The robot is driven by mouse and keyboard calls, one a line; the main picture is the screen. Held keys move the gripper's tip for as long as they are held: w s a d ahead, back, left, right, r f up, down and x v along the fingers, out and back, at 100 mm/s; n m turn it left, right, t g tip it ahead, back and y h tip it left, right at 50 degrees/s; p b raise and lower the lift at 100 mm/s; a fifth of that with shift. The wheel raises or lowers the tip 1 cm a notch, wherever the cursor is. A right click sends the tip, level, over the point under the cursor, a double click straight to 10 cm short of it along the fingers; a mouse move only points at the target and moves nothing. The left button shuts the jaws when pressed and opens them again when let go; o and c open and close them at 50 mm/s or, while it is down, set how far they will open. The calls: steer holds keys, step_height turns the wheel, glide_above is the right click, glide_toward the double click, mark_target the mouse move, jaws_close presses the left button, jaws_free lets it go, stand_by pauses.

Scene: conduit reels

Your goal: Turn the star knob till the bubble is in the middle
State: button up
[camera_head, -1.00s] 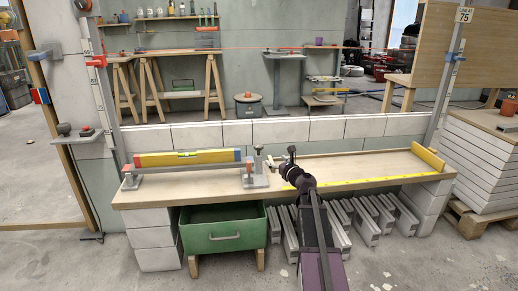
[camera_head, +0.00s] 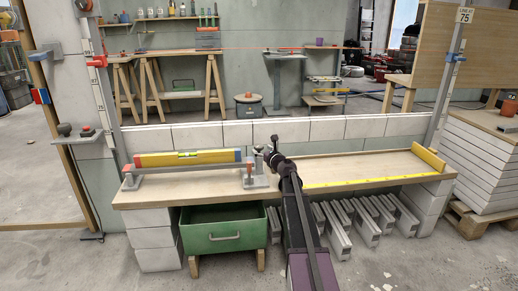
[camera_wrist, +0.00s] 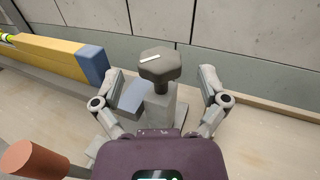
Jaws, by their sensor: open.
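The yellow spirit level (camera_head: 186,158) with a blue end lies on a grey stand at the left of the bench; its green vial (camera_head: 187,154) shows, but the bubble is too small to place. The dark star knob (camera_wrist: 161,62), with a white mark on top, stands on a grey post in the wrist view. My gripper (camera_wrist: 160,84) is open, with one finger on each side of the knob and post, and no clear contact shows. In the head view my gripper (camera_head: 270,155) is at the right end of the level's stand and hides the knob.
An orange-brown knob (camera_wrist: 35,158) stands near the lower left in the wrist view. A block wall (camera_head: 240,132) runs behind the wooden bench (camera_head: 155,191). A green drawer (camera_head: 224,236) is below. A yellow rule (camera_head: 365,181) lies along the bench's right part.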

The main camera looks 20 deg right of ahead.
steer(key=shift+w+a, duration=0.15)
steer(key=shift+w, duration=1.15)
steer(key=c, duration=1.2)
steer(key=shift+o, duration=0.2)
steer(key=shift+m+h, duration=0.8)
steer(key=shift+h, duration=0.4)
steer(key=o, duration=1.2)
steer(key=shift+c, duration=0.2)
steer(key=shift+s, duration=0.15)
steer(key=s, duration=1.1)
steer(key=shift+s+a, duration=0.2)
steer(key=shift+s, duration=0.2)
